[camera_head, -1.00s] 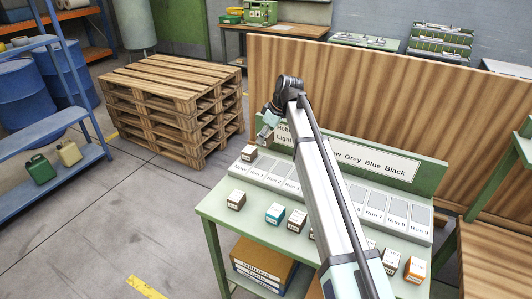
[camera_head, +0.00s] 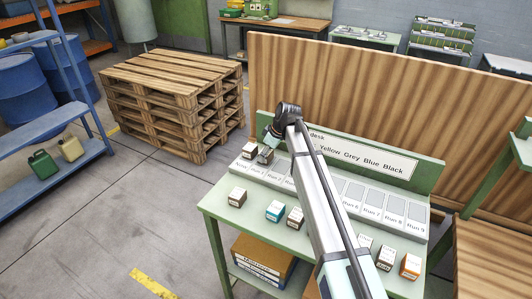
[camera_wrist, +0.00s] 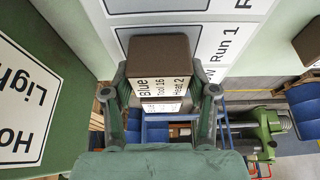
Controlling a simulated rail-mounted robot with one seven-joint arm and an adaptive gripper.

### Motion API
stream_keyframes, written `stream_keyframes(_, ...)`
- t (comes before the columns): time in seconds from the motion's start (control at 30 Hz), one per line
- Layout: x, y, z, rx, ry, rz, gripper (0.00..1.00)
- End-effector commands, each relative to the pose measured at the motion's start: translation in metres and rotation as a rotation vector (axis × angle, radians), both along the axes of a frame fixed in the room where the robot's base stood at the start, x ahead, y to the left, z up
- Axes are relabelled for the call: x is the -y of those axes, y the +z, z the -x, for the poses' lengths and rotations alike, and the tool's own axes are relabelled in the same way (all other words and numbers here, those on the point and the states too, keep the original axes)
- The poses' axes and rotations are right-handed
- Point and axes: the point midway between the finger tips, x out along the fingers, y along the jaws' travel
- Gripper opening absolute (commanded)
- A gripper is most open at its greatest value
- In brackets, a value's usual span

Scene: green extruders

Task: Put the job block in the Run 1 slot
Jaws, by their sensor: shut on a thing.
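My gripper (camera_wrist: 160,82) is shut on a dark brown block (camera_wrist: 158,49) with a white label reading "Blue Tool 16 Heat 2". In the head view, the gripper (camera_head: 267,150) is at the left end of the slot rack, with the held block (camera_head: 264,156) at its tip. In the wrist view, the block overlaps the grey slot (camera_wrist: 196,38) beside the "Run 1" label (camera_wrist: 233,32). I cannot tell whether it touches the slot. My arm hides the middle slots in the head view.
Another brown-topped block (camera_head: 249,150) sits in the leftmost slot, close beside the held one. A sign board (camera_head: 365,155) rises behind the rack. Along the bench's front stand a brown block (camera_head: 237,197), a teal block (camera_head: 274,211), an orange block (camera_head: 410,266) and several others.

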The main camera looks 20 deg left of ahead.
Motion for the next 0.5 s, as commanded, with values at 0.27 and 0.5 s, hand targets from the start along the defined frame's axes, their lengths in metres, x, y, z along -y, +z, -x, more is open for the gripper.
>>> stream_keyframes(0.27,0.0,-0.0028,-0.0001,0.0,0.0,0.0,0.83)
stream_keyframes(0.5,0.0,-0.0026,0.0,0.0,0.0,0.0,0.83)
